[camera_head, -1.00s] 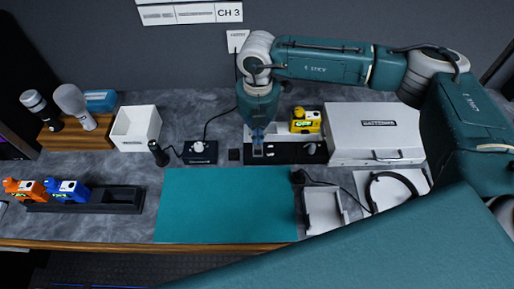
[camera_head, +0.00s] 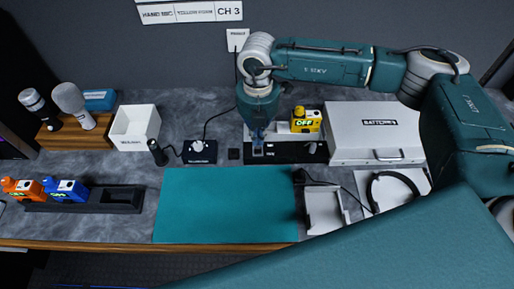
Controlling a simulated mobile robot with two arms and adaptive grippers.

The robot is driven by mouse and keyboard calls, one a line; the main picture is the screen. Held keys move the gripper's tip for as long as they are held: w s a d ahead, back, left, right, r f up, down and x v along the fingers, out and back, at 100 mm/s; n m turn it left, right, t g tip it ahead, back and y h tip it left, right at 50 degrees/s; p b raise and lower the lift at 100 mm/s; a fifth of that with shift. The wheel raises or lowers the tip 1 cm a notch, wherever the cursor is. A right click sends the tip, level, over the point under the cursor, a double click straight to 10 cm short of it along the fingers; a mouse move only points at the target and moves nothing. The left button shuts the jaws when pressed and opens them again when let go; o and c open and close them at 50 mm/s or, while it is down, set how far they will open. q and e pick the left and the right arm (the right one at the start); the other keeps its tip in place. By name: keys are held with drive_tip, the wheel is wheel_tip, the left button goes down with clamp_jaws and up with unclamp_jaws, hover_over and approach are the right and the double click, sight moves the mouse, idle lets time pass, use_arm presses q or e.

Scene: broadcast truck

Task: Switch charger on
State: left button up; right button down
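A long black charger strip (camera_head: 289,158) lies on the counter at the back, left of the white batteries case. A yellow unit (camera_head: 305,121) with a small dark display and green lettering stands at its back edge; the display seems to read OFF. My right gripper (camera_head: 257,148) points straight down at the left part of the charger, its tip at or just above the strip. It hides part of the charger behind it, and I cannot tell whether it touches. The fingers look close together, but their gap is not clear. My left gripper is not in view.
The white batteries case (camera_head: 375,125) stands right of the charger. A black box with a white knob (camera_head: 199,150) and a cable stands to the left. A white bin (camera_head: 135,127), microphones (camera_head: 72,101) and orange and blue units (camera_head: 68,190) are further left. The teal mat (camera_head: 225,205) is clear.

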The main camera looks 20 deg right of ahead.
sight(258, 146)
drive_tip(key=shift+f+b, duration=0.55)
drive_tip(key=shift+f, duration=0.2)
drive_tip(key=shift+r, duration=0.1)
drive_tip(key=shift+r+p, duration=1.75)
drive_tip(key=shift+r, duration=1.75)
drive_tip(key=shift+f, duration=0.1)
